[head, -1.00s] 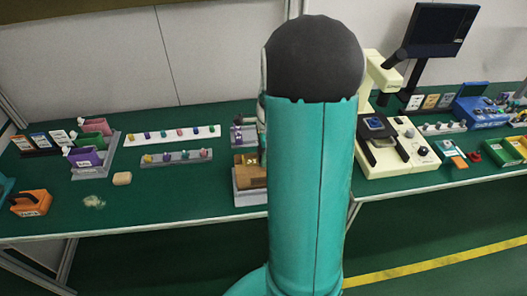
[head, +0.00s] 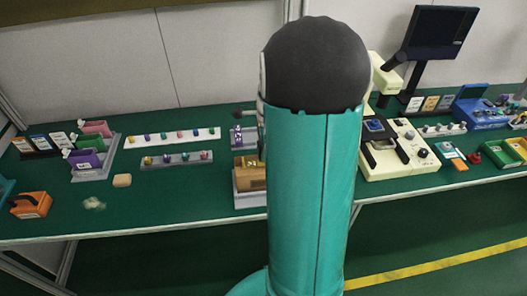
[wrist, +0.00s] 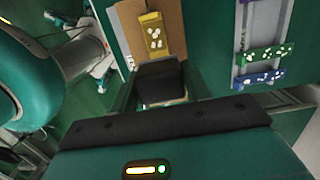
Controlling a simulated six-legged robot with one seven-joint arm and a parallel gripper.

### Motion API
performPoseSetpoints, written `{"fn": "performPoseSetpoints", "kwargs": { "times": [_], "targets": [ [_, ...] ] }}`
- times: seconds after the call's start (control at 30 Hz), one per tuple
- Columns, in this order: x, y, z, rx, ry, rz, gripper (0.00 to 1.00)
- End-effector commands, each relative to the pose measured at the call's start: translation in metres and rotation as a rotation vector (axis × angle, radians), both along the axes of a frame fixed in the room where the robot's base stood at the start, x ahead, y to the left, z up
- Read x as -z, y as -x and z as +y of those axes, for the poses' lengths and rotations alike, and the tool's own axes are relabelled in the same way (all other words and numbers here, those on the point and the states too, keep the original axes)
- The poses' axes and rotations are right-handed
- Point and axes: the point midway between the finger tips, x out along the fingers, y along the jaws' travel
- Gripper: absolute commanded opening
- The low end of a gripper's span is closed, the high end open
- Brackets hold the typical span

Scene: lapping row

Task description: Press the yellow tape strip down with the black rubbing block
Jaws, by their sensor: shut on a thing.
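In the wrist view my gripper (wrist: 160,88) is shut on a black block (wrist: 160,76), which sits between the two dark fingers. Just ahead of the block a yellow strip (wrist: 152,24) with several white spots lies on a brown board (wrist: 122,18). The near end of the strip reaches close to the block; I cannot tell whether they touch. In the head view the brown board (head: 252,176) sits in a grey tray, partly behind my arm.
In the wrist view a grey plate (wrist: 243,50) with a green strip (wrist: 264,54) and a purple strip (wrist: 258,78) lies to the right. In the head view a cream machine (head: 400,165) stands right of my arm.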

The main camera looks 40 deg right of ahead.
Motion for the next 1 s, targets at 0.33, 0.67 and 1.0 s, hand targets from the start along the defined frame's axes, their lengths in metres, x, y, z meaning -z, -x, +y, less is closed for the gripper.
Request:
{"fn": "performPoseSetpoints", "kwargs": {
  "times": [0.33, 0.67, 1.0],
  "targets": [
    [-0.026, 0.0, 0.0, -0.001, 0.001, -0.001, 0.28],
    [-0.038, 0.0, 0.0, -0.001, 0.0, 0.0, 0.28],
    [-0.038, 0.0, 0.0, 0.0, 0.0, 0.0, 0.28]
  ]
}}
